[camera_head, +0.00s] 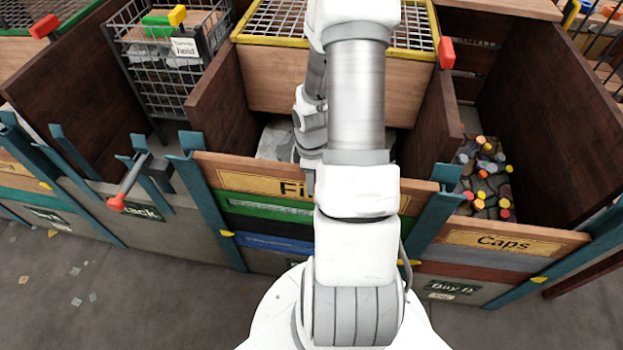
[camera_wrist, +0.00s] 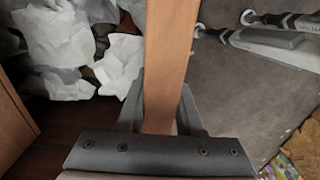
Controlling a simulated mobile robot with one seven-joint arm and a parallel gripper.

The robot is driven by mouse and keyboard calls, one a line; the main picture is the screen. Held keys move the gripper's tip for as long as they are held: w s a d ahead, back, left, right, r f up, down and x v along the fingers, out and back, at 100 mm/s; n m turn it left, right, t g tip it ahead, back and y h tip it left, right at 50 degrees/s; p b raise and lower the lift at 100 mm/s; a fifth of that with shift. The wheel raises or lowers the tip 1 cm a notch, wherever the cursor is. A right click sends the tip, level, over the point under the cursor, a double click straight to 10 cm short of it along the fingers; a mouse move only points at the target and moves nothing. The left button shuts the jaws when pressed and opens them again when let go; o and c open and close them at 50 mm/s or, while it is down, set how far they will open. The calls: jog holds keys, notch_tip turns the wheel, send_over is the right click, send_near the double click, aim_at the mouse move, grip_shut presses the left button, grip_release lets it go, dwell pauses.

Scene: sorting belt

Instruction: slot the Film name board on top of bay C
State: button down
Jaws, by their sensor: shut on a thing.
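The Film name board (camera_head: 250,180) is a wooden plank with a yellow plate; only "Fi" shows, the rest is behind my arm. It lies level across the front of the middle bay, over a green board (camera_head: 265,209). Its ends are at the left teal post (camera_head: 205,190) and right teal post (camera_head: 433,212); I cannot tell if it is fully seated. In the wrist view my gripper (camera_wrist: 160,112) is shut on the plank (camera_wrist: 170,60) from above. In the head view the fingers are hidden by my arm. The bay's own letter sign is not visible.
White crumpled sheets (camera_wrist: 75,50) lie in the bay behind the board. The bay on the right holds colourful caps and has a Caps board (camera_head: 505,243). A red-tipped lever (camera_head: 130,185) sticks out on the left. The floor in front (camera_head: 130,290) is mostly open.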

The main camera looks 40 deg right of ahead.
jog(key=shift+c, duration=2.4)
grip_release()
notch_tip(320, 180, up, 17)
jog(key=p, duration=0.4)
jog(key=shift+r, duration=0.2)
jog(key=shift+r, duration=0.1)
